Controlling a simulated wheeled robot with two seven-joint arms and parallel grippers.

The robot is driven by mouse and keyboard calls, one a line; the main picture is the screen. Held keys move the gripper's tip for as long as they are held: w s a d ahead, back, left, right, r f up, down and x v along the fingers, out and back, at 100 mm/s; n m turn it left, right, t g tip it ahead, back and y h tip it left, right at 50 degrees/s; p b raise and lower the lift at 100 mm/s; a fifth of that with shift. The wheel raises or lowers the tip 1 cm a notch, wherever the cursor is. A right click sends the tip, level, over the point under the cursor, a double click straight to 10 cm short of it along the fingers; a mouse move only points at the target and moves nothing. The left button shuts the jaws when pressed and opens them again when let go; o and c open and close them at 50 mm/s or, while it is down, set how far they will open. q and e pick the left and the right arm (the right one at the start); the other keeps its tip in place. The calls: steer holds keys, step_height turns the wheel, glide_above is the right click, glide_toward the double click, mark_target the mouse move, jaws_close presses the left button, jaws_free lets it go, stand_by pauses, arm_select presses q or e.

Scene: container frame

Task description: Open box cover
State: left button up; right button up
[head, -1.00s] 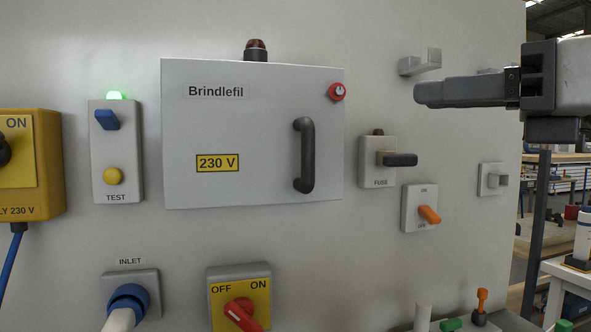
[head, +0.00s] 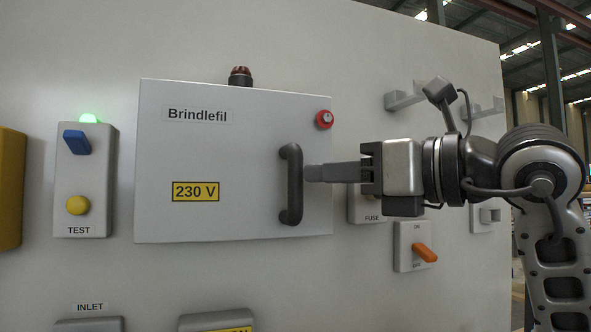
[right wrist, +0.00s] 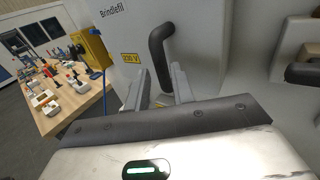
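The box cover (head: 235,140) is a light grey panel marked "Brindlefil" and "230 V", and it looks shut. Its dark vertical handle (head: 291,185) is near the right edge, and a red knob (head: 325,119) is at the upper right corner. My right gripper (head: 308,173) comes in from the right, its fingertips close beside the middle of the handle. In the right wrist view the fingers (right wrist: 160,72) are apart, with the handle (right wrist: 156,48) ahead of and between their tips. I cannot tell whether they touch it. My left gripper is not in view.
A fuse holder (head: 362,210) and orange switch (head: 425,252) sit right of the box, below my right gripper. Grey hooks (head: 405,100) are above it. A test panel (head: 85,180) is left of the box. The wrist view shows a cluttered wooden table (right wrist: 75,110).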

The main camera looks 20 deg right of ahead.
mark_target(300, 175)
steer(key=x, duration=0.5)
steer(key=shift+w+a, duration=0.25)
steer(key=shift+w, duration=0.1)
jaws_close()
steer(key=shift+s+a, duration=0.1)
